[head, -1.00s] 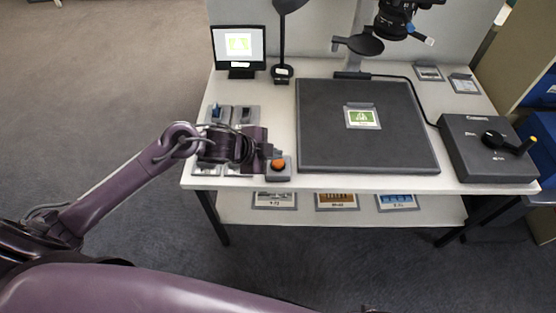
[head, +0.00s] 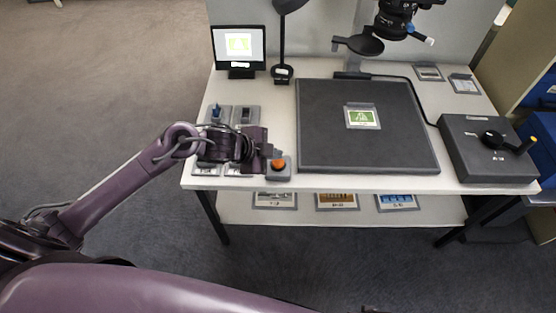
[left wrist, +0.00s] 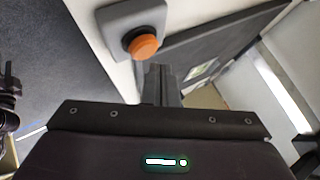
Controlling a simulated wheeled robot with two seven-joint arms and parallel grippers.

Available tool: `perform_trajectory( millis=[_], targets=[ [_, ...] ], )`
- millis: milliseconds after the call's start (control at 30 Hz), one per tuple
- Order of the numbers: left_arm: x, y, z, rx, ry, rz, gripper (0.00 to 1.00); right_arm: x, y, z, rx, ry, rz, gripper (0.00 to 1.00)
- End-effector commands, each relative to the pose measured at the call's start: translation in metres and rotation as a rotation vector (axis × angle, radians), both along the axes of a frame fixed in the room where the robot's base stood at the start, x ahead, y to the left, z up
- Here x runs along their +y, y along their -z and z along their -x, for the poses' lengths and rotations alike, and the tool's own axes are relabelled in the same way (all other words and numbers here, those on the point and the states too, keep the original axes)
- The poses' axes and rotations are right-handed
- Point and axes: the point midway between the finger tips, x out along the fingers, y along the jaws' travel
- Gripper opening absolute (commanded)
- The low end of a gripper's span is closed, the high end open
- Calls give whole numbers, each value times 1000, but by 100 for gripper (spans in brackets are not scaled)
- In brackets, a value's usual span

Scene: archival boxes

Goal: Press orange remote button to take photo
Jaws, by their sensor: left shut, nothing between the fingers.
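The orange button (head: 278,164) sits on a small grey remote box (head: 279,174) at the table's front edge, left of the dark copy board. In the left wrist view the button (left wrist: 144,46) and its box (left wrist: 118,22) show just beyond the fingers. My left gripper (head: 268,151) is shut and empty, close to the button on its left and slightly behind it. In the left wrist view the shut fingertips (left wrist: 159,72) are beside the button; I cannot tell whether they touch it. A camera (head: 396,22) hangs over the board. My right gripper is not in view.
A green picture card (head: 361,117) lies on the copy board (head: 318,145). A monitor (head: 239,48) and a lamp (head: 282,75) stand at the back left. A grey box with a lever (head: 480,165) is at the right. Small switch boxes (head: 246,114) lie left, partly behind my arm.

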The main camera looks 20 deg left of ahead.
Motion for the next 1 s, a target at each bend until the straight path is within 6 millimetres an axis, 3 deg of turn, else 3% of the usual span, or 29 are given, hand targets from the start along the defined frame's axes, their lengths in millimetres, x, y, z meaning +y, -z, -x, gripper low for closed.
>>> perform_trajectory(
  millis=[1000],
  targets=[
    [0, 10, 0, 0, 0, 0, 0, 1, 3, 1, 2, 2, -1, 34]
  ],
)
